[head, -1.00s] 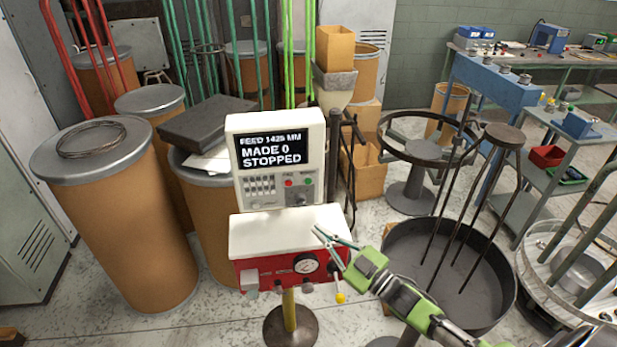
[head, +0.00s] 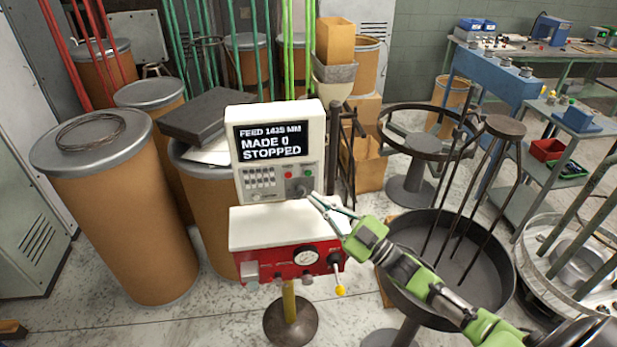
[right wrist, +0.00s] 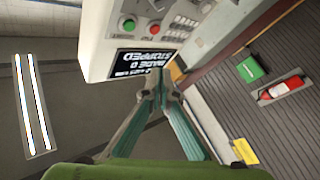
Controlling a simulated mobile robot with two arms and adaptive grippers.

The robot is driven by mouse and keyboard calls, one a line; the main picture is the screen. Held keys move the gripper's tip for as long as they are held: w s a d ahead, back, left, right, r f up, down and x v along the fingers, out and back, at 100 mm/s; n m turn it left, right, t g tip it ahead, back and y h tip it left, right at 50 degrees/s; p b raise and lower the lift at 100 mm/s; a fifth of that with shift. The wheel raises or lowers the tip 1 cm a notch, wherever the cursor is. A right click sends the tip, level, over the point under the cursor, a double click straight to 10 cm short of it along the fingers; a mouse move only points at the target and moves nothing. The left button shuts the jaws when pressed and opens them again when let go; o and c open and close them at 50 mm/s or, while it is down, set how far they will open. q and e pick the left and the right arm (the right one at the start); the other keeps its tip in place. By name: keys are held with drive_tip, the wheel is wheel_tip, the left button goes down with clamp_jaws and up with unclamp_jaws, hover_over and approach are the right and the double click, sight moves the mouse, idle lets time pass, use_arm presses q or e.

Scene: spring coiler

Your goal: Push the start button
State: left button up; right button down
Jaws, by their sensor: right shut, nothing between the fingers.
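The control box (head: 276,120) has a screen (head: 268,143) reading "FEED 1425 MM, MADE 0, STOPPED". Below the screen are a red button (head: 288,175) and a green button (head: 307,171). In the right wrist view the box is inverted, with the green button (right wrist: 129,26) left of the red button (right wrist: 154,29). No label marking the start button is readable. My right gripper (head: 311,196) is shut and empty, its tips just below the green button in the head view. In the wrist view its tips (right wrist: 160,86) appear in front of the screen's edge. Contact cannot be told. My left gripper is out of view.
A white-topped red box (head: 287,226) with a gauge (head: 306,256) and a yellow-tipped lever (head: 340,290) stands below the panel. A dark round pan (head: 400,296) is beneath my right arm. Cardboard drums (head: 125,215) stand at left.

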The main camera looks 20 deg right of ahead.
sight(308, 173)
drive_tip(key=w+d+b, duration=0.2)
drive_tip(key=w+b, duration=0.2)
drive_tip(key=w, duration=0.2)
drive_tip(key=shift+w, duration=0.25)
idle(1.2)
drive_tip(key=shift+w+b, duration=0.3)
drive_tip(key=shift+w, duration=0.1)
